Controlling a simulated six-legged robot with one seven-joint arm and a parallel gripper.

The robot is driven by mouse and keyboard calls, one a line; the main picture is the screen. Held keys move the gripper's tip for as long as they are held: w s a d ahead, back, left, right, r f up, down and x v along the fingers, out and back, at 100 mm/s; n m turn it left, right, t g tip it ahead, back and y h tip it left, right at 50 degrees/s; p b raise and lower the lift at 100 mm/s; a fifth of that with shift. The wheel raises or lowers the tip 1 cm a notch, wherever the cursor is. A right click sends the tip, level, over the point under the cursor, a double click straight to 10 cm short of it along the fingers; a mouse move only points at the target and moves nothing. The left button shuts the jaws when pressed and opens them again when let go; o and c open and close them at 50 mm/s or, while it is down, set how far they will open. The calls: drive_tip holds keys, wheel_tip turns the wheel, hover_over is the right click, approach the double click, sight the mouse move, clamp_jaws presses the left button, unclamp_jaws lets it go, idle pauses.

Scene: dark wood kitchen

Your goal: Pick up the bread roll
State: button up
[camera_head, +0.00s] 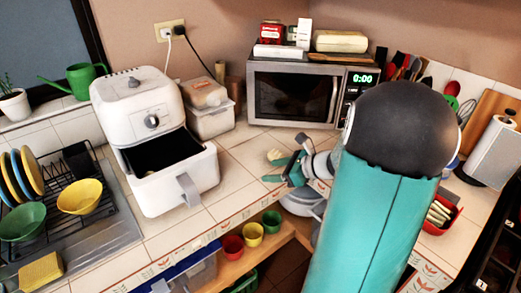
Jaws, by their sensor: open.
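A small pale cream piece (276,156), perhaps the bread roll, lies on the tiled counter in front of the microwave. It is small in the picture, and its exact shape is hard to tell. My gripper (284,162), with teal fingers, is open close beside it, near the counter's front edge. I cannot tell whether the fingers touch the piece or whether it lies between them. My large teal and black arm fills the right middle of the view and hides part of the counter.
A white air fryer (150,130) with its drawer pulled out stands to the left. The microwave (295,95) stands behind. A bagged loaf (203,92) tops a plastic container (211,121). Coloured cups are on the shelf below.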

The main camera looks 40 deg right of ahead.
sight(282, 156)
drive_tip(key=s+d+f+m+t+h, duration=0.2)
drive_tip(key=d+m, duration=0.2)
drive_tip(key=d, duration=0.2)
drive_tip(key=s+d+f+m+t+h, duration=0.2)
drive_tip(key=d+m, duration=0.2)
drive_tip(key=d, duration=0.3)
drive_tip(key=shift+m, duration=0.3)
drive_tip(key=x, duration=1.4)
drive_tip(key=shift+a, duration=0.25)
drive_tip(key=c, duration=0.8)
